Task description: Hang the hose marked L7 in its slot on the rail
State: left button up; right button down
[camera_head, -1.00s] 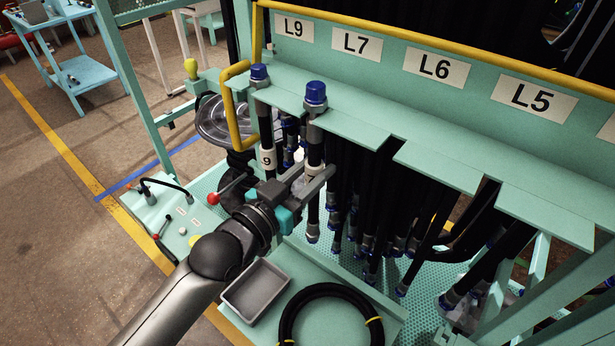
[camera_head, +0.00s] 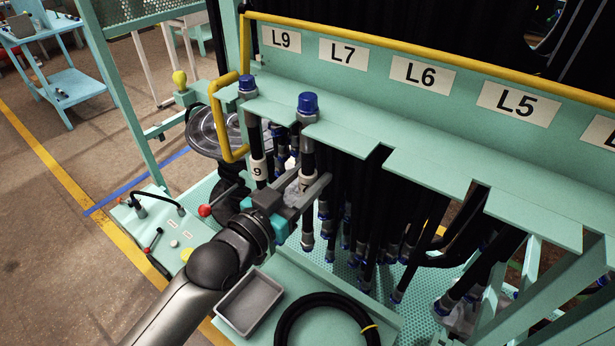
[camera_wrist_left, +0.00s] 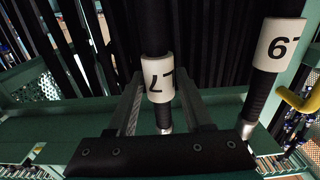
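The L7 hose has a blue cap (camera_head: 307,104) and hangs upright below the L7 sign (camera_head: 343,51). Its metal collar is at the slot in the front edge of the green rail (camera_head: 345,133); I cannot tell if it is fully seated. In the left wrist view its white L7 label (camera_wrist_left: 158,78) faces the camera, upside down. My left gripper (camera_head: 309,184) is around this hose below the rail. Its fingers (camera_wrist_left: 160,100) stand on either side with narrow gaps, so it looks open. My right gripper is not in view.
The L9 hose (camera_head: 258,169) hangs close on the left, also visible in the wrist view (camera_wrist_left: 279,45). Several dark hoses hang behind and right. A grey tray (camera_head: 249,302) and a coiled hose (camera_head: 287,325) lie below.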

pick_arm(q)
jog(key=o, duration=0.3)
jog(key=shift+f, duration=0.15)
jog(key=v, duration=1.5)
jog(key=shift+s+a, duration=0.1)
dwell(0.4)
jog(key=w+a+f+n+g+y, duration=0.1)
jog(key=a+f+y, duration=0.25)
jog(key=f, duration=0.55)
jog(key=w+a+f+n+y, duration=0.15)
jog(key=a+f, duration=0.25)
jog(key=f, duration=0.4)
jog(key=s+a+f+n+g+y+b, duration=0.1)
jog(key=s+a+f+g+y, duration=0.15)
jog(key=f, duration=0.65)
jog(key=s+a+f+n+g+y+b, duration=0.1)
jog(key=s+a+f+g, duration=0.15)
jog(key=f, duration=0.75)
jog(key=s+d+f+g+y, duration=0.1)
jog(key=s+f+g, duration=0.2)
jog(key=s+f, duration=0.7)
jog(key=s+d+f+g+y+b, duration=0.1)
jog(key=s+f+g, duration=0.3)
jog(key=s+f, duration=0.6)
jog(key=s, duration=0.7)
jog(key=shift+d+g, duration=0.3)
jog(key=shift+d, duration=0.05)
